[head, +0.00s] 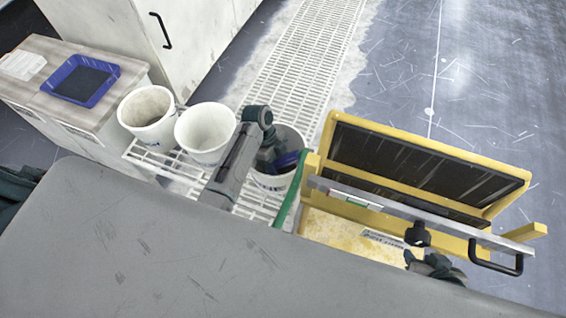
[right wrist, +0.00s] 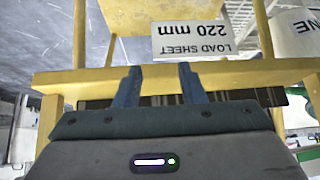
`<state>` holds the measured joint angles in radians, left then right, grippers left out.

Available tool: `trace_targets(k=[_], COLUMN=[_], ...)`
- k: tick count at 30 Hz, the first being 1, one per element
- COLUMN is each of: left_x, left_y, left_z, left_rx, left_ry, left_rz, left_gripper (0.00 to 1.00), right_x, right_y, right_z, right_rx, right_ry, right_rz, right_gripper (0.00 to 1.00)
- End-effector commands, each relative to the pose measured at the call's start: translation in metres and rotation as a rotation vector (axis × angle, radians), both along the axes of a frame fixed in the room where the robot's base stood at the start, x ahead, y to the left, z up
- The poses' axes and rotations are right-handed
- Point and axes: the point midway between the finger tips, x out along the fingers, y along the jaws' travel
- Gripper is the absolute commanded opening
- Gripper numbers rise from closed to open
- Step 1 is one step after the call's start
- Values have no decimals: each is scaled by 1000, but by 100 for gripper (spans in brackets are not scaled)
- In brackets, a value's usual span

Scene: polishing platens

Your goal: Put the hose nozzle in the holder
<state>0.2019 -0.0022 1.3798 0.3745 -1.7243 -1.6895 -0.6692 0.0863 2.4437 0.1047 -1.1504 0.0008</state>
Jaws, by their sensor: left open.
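A blue-purple piece (head: 288,160), perhaps the hose nozzle, shows at the third white bucket (head: 272,182), beside my left gripper. A green hose (head: 288,195) runs down just right of that bucket, along the yellow frame. Whether hose and blue piece join is hidden. My left gripper (head: 272,160) is open and points down over this bucket; its fingertips are hard to make out. My right gripper (head: 432,264) is by the front of the yellow frame. In the right wrist view its two fingers (right wrist: 158,85) stand apart, with nothing between them. I cannot make out the holder.
Two more white buckets (head: 148,112) (head: 206,130) stand on a white wire rack (head: 158,165). A yellow frame (head: 335,125) with dark panels and a metal bar (head: 420,215) stands at right. A cabinet with a blue tray (head: 106,97) is at left. Floor behind is open.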

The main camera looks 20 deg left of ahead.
Motion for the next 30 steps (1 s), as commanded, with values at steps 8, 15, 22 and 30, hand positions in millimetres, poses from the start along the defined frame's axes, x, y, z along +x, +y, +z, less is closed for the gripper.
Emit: trace_targets(k=[8, 15, 22, 30], left_x=[0, 0, 1, 3], left_y=[0, 0, 0, -2], left_z=[0, 0, 3, 18], left_rx=[0, 0, -1, -1], left_ry=[0, -1, 0, -1], left_rz=[0, 0, 1, 7], left_gripper=[20, 0, 0, 0], right_x=[0, 0, -1, -9], right_y=[0, 0, -2, -12], right_z=[0, 0, 3, 16], right_rx=[-1, -1, -10, -63], right_ry=[1, 1, 17, 113], right_rz=[-1, -1, 1, 2], right_gripper=[36, 36, 36, 36])
